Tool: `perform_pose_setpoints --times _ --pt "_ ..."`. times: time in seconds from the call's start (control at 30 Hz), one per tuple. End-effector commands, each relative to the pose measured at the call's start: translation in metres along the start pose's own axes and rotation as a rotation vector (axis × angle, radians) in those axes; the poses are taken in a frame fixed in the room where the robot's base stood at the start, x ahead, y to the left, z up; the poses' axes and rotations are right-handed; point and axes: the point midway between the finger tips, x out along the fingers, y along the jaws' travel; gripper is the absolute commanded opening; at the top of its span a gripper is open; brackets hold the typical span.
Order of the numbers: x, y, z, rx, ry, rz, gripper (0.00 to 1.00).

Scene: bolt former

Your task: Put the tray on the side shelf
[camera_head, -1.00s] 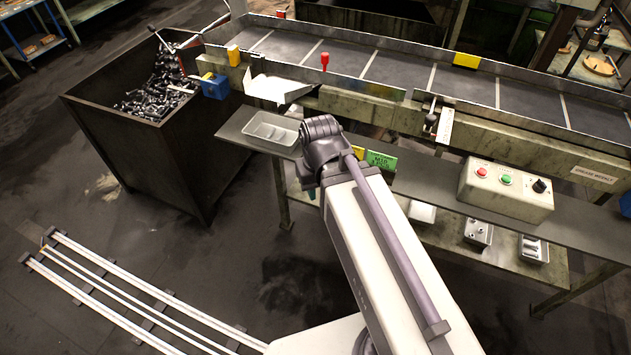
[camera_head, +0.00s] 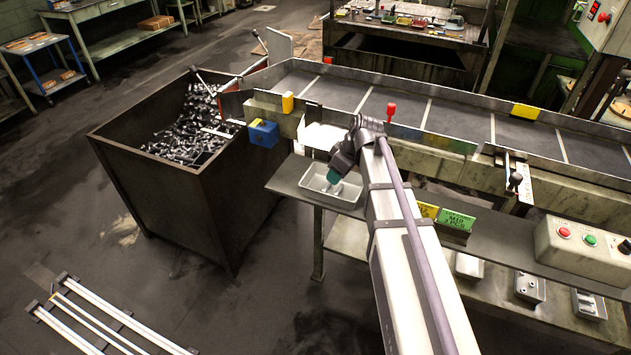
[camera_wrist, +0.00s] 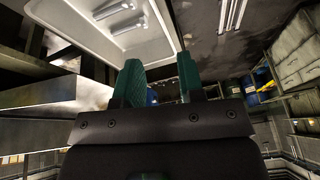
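The light grey tray (camera_head: 318,192) sits on the left end of the narrow grey shelf (camera_head: 287,182) along the front of the machine. A few metal pieces lie in it. My gripper (camera_head: 334,176) is over the tray in the head view, partly hidden by my wrist. In the wrist view, my gripper's green fingers (camera_wrist: 162,82) stand apart with a gap between them. The tray's rim (camera_wrist: 166,30) runs down toward that gap. I cannot tell whether the fingers touch it. Which surface is the side shelf is not clear.
A dark bin of bolts (camera_head: 170,190) stands left of the shelf. Yellow and green signs (camera_head: 455,220) and a control box (camera_head: 585,248) stand on the shelf to the right. A lower shelf (camera_head: 350,240) holds several small items. The conveyor (camera_head: 450,118) runs behind.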

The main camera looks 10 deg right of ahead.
Motion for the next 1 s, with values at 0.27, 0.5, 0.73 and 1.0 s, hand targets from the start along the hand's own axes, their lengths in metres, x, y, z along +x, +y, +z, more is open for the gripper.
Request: perform_pose_setpoints --times 0.27,0.5,0.73,1.0 --pt "0.002 0.0 -0.003 -0.18 0.022 0.007 0.35" --pt "0.049 0.001 0.0 -0.179 0.02 0.006 0.35" --pt "0.059 0.0 -0.004 -0.178 0.019 0.006 0.35" --pt "0.108 0.001 0.0 -0.177 0.019 0.006 0.35"
